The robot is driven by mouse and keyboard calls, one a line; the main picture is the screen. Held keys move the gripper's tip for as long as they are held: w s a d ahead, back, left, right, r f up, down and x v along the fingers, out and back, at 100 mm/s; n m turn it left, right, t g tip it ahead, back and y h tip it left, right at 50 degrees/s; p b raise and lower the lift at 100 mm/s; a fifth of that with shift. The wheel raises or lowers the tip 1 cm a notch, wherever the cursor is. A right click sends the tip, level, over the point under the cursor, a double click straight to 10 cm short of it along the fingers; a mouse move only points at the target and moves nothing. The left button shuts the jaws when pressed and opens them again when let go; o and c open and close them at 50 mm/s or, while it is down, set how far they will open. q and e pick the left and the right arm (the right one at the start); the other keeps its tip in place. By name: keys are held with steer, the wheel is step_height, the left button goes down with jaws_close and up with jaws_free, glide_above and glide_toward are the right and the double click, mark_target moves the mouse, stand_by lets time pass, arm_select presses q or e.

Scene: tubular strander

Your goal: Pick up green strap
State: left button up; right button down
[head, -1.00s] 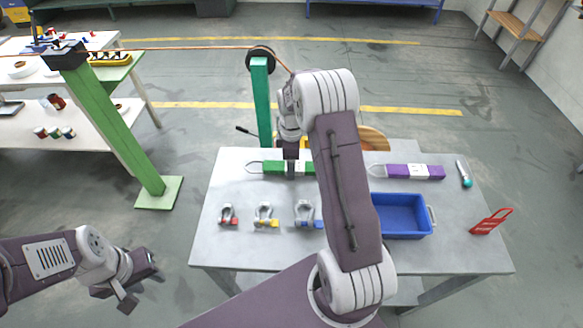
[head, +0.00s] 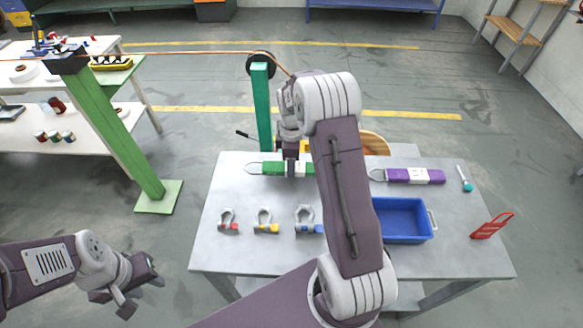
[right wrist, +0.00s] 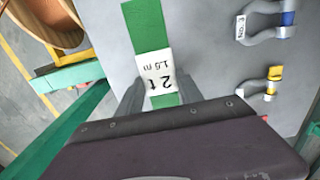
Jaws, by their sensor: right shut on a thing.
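The green strap (head: 268,168) has a white label marked "2 t 1.5 m" and a loop at its left end. It lies along the back of the grey table. My right gripper (head: 291,172) points down on the strap and is shut on it. In the right wrist view, the two fingers stand on either side of the strap (right wrist: 146,28) at its label. The strap's right part is hidden behind my right arm in the head view. My left gripper (head: 142,286) is open and empty, left of the table's front.
A purple strap (head: 415,176), a blue bin (head: 402,219), several shackles (head: 265,221), a red lockout hasp (head: 491,226) and a teal-tipped tool (head: 465,179) are on the table. A green post (head: 262,105) stands behind it. The table's front strip is clear.

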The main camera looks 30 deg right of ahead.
step_height(320, 180, up, 2)
steer(key=shift+w+r, duration=0.1)
steer(key=s+d+r, duration=0.6)
steer(key=s+r, duration=0.1)
steer(key=s, duration=0.2)
steer(key=shift+s+d+b, duration=0.35)
steer(key=shift+d, duration=0.05)
